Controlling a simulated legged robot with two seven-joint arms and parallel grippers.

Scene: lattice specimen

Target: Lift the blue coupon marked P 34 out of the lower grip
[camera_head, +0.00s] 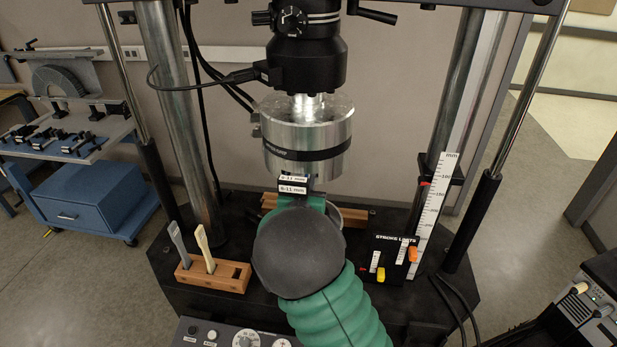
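The lower grip is hidden behind a green-sleeved arm of mine with a dark round joint, which comes up from the bottom edge right of centre and seems to be my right arm. I cannot see a blue coupon or a P 34 mark at the grip. The fingers of this arm are hidden behind the joint, so I cannot tell what they touch. Jaw labels reading in mm (293,185) show just above the joint. A wooden rack (226,275) at left holds a grey-blue strip (178,242) and a cream strip (204,247), both upright and slightly tilted. My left gripper is out of view.
The silver load cylinder (307,138) hangs above the arm. Steel columns (180,110) stand on both sides. A stroke-limits panel (391,260) and a white mm scale (438,195) are at right. A control panel (235,337) lies in front. A blue cart (90,210) stands behind left.

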